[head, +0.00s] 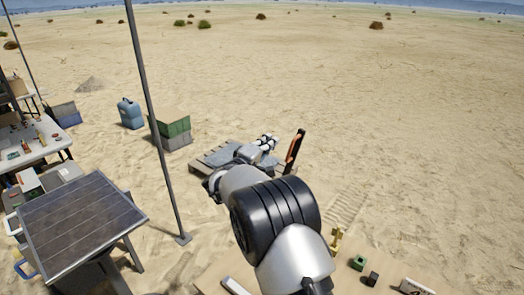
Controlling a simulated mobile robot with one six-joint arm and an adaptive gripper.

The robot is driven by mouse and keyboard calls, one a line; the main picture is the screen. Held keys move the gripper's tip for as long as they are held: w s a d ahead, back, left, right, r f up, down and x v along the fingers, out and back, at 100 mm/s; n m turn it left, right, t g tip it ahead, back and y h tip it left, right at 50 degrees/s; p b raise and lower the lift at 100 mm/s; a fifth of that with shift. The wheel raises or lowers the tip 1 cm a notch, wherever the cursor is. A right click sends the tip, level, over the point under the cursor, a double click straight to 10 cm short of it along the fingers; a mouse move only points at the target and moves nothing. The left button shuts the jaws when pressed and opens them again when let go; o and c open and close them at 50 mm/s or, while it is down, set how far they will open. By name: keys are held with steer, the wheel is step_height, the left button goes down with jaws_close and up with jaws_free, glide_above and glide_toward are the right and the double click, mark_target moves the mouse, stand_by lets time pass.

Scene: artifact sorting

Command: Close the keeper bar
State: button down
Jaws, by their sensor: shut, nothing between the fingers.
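My arm reaches from the bottom centre to the middle of the view, and its rounded white links and black joint hide what lies behind them. I cannot make out my gripper's fingers past the arm. An orange-and-black upright bar (294,150) stands tilted just right of the arm's far end. I cannot tell whether it is the keeper bar or whether anything touches it. A grey slatted platform (215,158) lies on the sand behind the arm, partly hidden.
A dark panel table (80,220) and a white worktable (45,145) stand at left. A thin pole (160,130) rises left of the arm. Small blocks (358,263) lie at lower right. Open sand lies beyond.

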steer(key=shift+s+d+f+b, duration=0.25)
steer(key=shift+s+d, duration=0.3)
steer(key=shift+d, duration=0.2)
steer(key=shift+s+d+f+b, duration=0.25)
steer(key=shift+s+d, duration=0.3)
steer(key=shift+d, duration=0.2)
